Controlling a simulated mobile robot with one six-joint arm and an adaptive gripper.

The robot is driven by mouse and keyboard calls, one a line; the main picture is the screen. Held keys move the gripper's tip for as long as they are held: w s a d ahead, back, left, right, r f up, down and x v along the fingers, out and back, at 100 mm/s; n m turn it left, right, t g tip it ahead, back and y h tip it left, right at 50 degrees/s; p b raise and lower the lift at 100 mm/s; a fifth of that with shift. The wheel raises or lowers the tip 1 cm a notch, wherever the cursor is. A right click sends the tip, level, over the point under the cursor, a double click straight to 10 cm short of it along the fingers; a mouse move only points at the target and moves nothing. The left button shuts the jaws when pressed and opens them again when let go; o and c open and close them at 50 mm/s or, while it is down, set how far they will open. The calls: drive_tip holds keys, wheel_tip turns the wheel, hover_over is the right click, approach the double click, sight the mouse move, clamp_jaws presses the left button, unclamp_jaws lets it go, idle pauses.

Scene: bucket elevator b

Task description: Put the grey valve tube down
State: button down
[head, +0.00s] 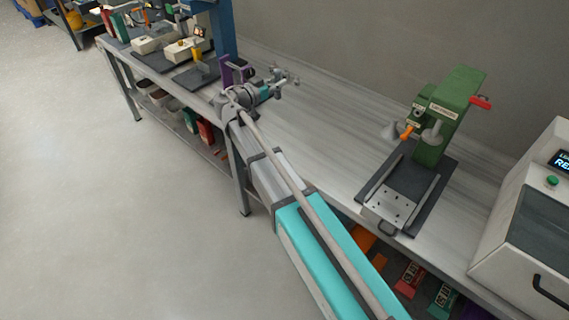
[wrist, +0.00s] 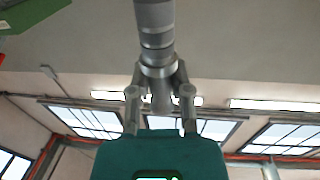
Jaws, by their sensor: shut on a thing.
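My gripper (wrist: 159,82) is shut on the grey valve tube (wrist: 155,28) in the wrist view. The tube is a ringed grey cylinder gripped near its lower end in that picture, and its other end runs out of the top edge. In the head view my gripper (head: 279,82) is above the back part of the grey workbench (head: 325,115), pointing right toward the wall. The tube is small there and hard to tell from the fingers. I cannot tell its height above the bench.
A green press (head: 450,115) with a dark base stands right on the bench, and a white machine (head: 535,225) stands at far right. A blue column (head: 223,30), a purple stand and fixtures are at left. The bench between my gripper and the press is clear.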

drive_tip(key=s+a+f+y+b, duration=0.1)
drive_tip(key=a+f+b, duration=0.4)
drive_tip(key=f+b, duration=0.2)
drive_tip(key=s+a+f+n+t+b, duration=0.1)
drive_tip(key=s+a+f+b, duration=0.1)
drive_tip(key=a+f+b, duration=0.3)
drive_tip(key=shift+s+a+f+y+b, duration=0.15)
drive_tip(key=shift+s+f+y+b, duration=0.2)
drive_tip(key=shift+f+b, duration=1.3)
drive_tip(key=shift+f+p, duration=0.3)
drive_tip(key=w+d+f+b, duration=0.4)
drive_tip(key=d+f+b, duration=0.5)
drive_tip(key=d, duration=0.3)
drive_tip(key=shift+d, duration=0.3)
drive_tip(key=shift+w, duration=0.1)
drive_tip(key=shift+w+d+f+b, duration=0.1)
drive_tip(key=shift+d+f+b, duration=0.3)
drive_tip(key=shift+f+b, duration=1.6)
